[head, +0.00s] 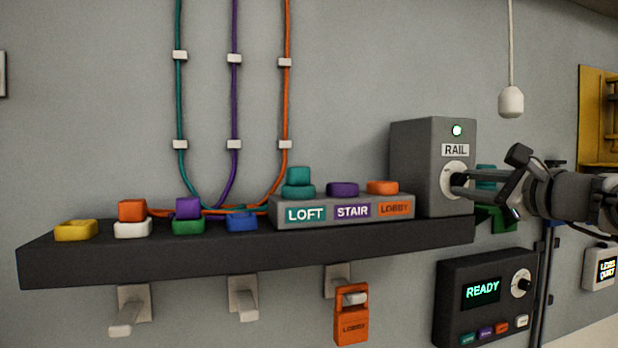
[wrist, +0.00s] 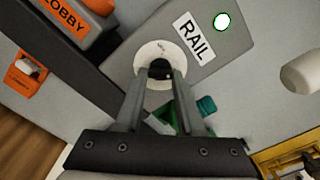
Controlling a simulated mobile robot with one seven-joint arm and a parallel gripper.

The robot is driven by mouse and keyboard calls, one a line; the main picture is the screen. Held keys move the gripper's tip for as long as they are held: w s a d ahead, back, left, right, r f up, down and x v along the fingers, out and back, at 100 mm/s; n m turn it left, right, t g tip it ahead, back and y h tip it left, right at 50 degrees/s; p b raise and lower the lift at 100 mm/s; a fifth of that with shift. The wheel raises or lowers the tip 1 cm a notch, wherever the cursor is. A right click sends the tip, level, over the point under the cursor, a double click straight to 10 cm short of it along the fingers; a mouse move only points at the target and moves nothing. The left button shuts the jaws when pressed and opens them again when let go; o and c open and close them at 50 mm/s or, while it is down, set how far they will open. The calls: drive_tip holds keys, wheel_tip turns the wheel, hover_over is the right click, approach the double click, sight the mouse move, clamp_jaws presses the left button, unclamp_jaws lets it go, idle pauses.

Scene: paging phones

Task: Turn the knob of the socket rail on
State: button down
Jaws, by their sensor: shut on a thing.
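The socket rail control is a grey box labelled RAIL (head: 408,160) at the right end of the dark shelf. Its lamp (head: 457,130) glows green-white; the lamp also shows in the wrist view (wrist: 222,22). A round pale dial plate (head: 455,172) sits on the box's front below the label. My gripper (head: 461,184) reaches it from the right. In the wrist view the gripper's fingers (wrist: 159,76) are shut on the small dark knob (wrist: 160,68) at the middle of the plate (wrist: 148,53). The fingers hide part of the knob, so its pointing direction is unclear.
The dark shelf (head: 150,262) carries several coloured plugs and a grey socket strip (head: 340,212) labelled LOFT, STAIR and LOBBY. A READY panel (head: 481,291) is under the shelf's right end. A white pull cord (head: 511,101) hangs nearby.

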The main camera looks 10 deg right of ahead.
idle(0.4)
drive_tip(key=c, duration=0.5)
unclamp_jaws()
drive_tip(key=shift+s, duration=0.1)
